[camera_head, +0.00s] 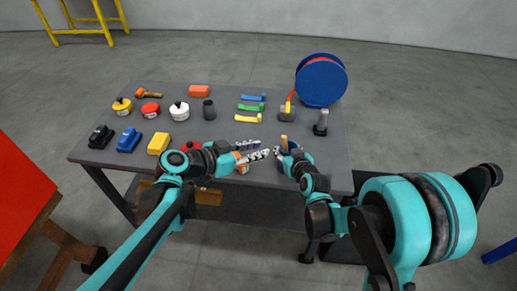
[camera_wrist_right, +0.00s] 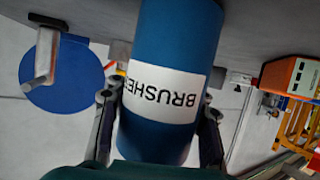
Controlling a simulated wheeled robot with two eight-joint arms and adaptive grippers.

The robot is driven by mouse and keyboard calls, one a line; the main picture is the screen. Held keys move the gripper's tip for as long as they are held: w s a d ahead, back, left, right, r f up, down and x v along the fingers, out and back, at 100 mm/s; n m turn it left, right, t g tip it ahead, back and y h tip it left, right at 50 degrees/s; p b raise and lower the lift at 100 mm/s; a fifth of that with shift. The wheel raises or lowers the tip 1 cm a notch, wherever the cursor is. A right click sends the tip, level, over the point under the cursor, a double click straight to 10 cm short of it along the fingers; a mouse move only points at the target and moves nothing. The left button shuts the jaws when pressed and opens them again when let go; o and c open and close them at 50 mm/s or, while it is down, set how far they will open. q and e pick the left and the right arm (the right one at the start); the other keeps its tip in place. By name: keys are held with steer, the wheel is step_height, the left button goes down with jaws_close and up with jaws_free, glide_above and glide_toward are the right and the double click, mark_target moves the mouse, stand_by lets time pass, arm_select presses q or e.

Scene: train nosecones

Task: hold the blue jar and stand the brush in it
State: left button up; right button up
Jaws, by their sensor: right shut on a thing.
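The blue jar (camera_wrist_right: 180,40) fills the middle of the right wrist view, with a white label reading "BRUSHES". My right gripper (camera_wrist_right: 160,125) is shut on it, one finger on each side. In the head view the jar (camera_head: 287,151) is small and partly hidden by my right gripper, near the table's front edge. A tan, handle-like piece (camera_head: 283,141), seemingly the brush, stands up at the jar; it appears to be inside, but its lower end is hidden. My left gripper (camera_head: 264,148) is just left of the jar, its fingers apart with nothing visible between them.
A blue reel (camera_head: 321,80) stands at the back right, near a dark upright tool (camera_head: 321,123). An orange item lies by my left gripper.

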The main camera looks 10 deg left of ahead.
steer(key=o, duration=1.5)
steer(key=shift+c, duration=0.2)
arm_select(q)
steer(key=s+a+f+n+g+y, duration=0.1)
steer(key=s+a+f+n+y, duration=0.2)
steer(key=s, duration=0.4)
steer(key=s+a+f+n+g+y, duration=0.1)
steer(key=s+a+f+n+y, duration=0.3)
steer(key=s+a+n+y, duration=0.2)
steer(key=shift+s+a+y, duration=0.3)
steer(key=shift+s+a, duration=0.2)
steer(key=shift+s, duration=0.5)
arm_select(e)
steer(key=s+d+r+m+g+h, duration=0.2)
steer(key=s+d, duration=0.7)
steer(key=s, duration=0.5)
steer(key=s+d+r+m+g+h, duration=0.2)
steer(key=s+d, duration=0.6)
steer(key=s, duration=0.5)
steer(key=shift+s+d+r+g+h, duration=0.4)
steer(key=shift+r+g+h, duration=0.15)
steer(key=shift+g, duration=0.15)
